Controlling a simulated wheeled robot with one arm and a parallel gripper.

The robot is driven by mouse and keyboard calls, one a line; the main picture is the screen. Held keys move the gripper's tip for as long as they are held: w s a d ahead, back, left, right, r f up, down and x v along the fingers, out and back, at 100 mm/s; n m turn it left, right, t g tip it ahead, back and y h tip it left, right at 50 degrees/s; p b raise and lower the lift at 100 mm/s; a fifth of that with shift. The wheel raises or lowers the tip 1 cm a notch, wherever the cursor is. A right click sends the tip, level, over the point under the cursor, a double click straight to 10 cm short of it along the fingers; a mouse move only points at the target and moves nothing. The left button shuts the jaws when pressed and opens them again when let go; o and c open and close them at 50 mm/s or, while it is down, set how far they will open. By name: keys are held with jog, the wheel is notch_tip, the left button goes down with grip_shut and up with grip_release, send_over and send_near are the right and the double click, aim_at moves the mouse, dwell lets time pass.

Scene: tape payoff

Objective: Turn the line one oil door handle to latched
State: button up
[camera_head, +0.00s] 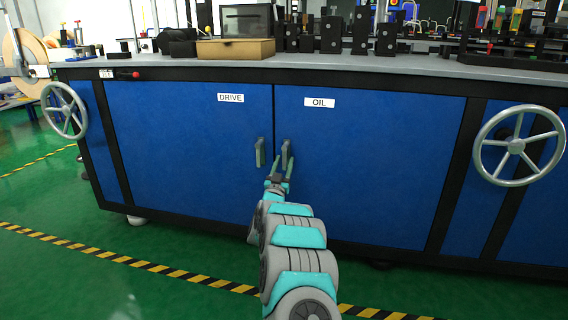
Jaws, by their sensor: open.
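The blue oil door (380,150), marked with an OIL label (319,102), fills the middle right of the cabinet front. Its grey handle (286,147) sits at the door's left edge and looks about upright. My gripper (282,163) is open in front of the handle, its two fingers pointing at it. The fingers partly overlap the handle's lower part in this view. I cannot tell whether they touch it or lie on both sides of it.
The drive door (180,130) has a similar upright handle (260,152) just left of my gripper. Spoked handwheels stand out at the left (64,111) and right (517,146). A cardboard box (235,49) and black blocks stand on the worktop (420,66). Green floor (180,245) lies in front.

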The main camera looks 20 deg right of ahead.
jog(key=v, duration=0.7)
jog(key=shift+a+p, duration=0.15)
jog(key=shift+p, duration=0.2)
jog(key=shift+s, duration=0.15)
jog(key=a+r+n+g+y+p, duration=0.25)
jog(key=a+r+y, duration=0.35)
jog(key=a+y, duration=0.5)
jog(key=s+a+r+n+g+y+p, duration=0.2)
jog(key=s+a+n+g+y+p, duration=0.3)
jog(key=s+a, duration=0.7)
jog(key=s+d+r+g+h+p, duration=0.1)
jog(key=s+g, duration=0.3)
jog(key=s, duration=1.3)
jog(key=s+d+r+g+h+p, duration=0.1)
jog(key=s+d+g, duration=0.2)
jog(key=s, duration=1.4)
jog(key=s+d+r+g+h+p, duration=0.1)
jog(key=s+g, duration=0.5)
jog(key=s, duration=1.1)
jog(key=shift+d+p, duration=0.45)
jog(key=shift+d, duration=0.45)
